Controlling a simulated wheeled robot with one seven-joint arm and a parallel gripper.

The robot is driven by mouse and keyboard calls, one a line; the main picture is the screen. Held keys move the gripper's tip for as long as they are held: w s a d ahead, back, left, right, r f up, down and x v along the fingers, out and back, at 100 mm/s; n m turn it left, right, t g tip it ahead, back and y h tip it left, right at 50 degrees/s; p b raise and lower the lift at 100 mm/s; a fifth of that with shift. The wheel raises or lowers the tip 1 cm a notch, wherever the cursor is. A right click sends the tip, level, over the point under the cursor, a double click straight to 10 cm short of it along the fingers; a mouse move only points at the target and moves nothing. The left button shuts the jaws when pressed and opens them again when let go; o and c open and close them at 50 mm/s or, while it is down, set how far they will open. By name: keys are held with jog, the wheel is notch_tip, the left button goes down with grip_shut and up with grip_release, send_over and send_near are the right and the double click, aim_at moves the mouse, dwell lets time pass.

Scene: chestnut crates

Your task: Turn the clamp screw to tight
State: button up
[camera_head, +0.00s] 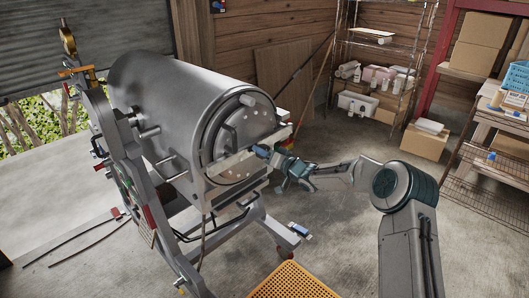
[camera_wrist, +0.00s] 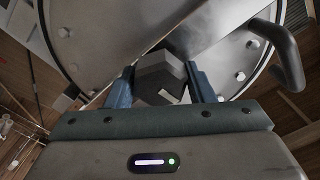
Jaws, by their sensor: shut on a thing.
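The clamp screw (camera_wrist: 160,77) shows in the wrist view as a dark grey block with flat faces, in front of the pale metal crossbar (camera_head: 235,160). The bar lies across the round end door of a large steel drum (camera_head: 180,105). My gripper (camera_wrist: 162,88) is shut on the screw, with a blue finger on each side of it. In the head view my gripper (camera_head: 264,151) reaches the bar from the right and hides the screw. I cannot tell how tight the screw is.
The drum stands on a grey wheeled frame (camera_head: 150,215). A curved handle (camera_wrist: 287,55) sticks out of the door at the right in the wrist view. An orange perforated crate (camera_head: 290,283) is at the front. Shelves (camera_head: 385,75) stand at the back; the floor between is mostly clear.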

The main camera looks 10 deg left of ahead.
jog(key=shift+f, duration=0.1)
jog(key=o, duration=1)
jog(key=shift+c, duration=0.2)
jog(key=b+v, duration=0.3)
jog(key=v, duration=1.1)
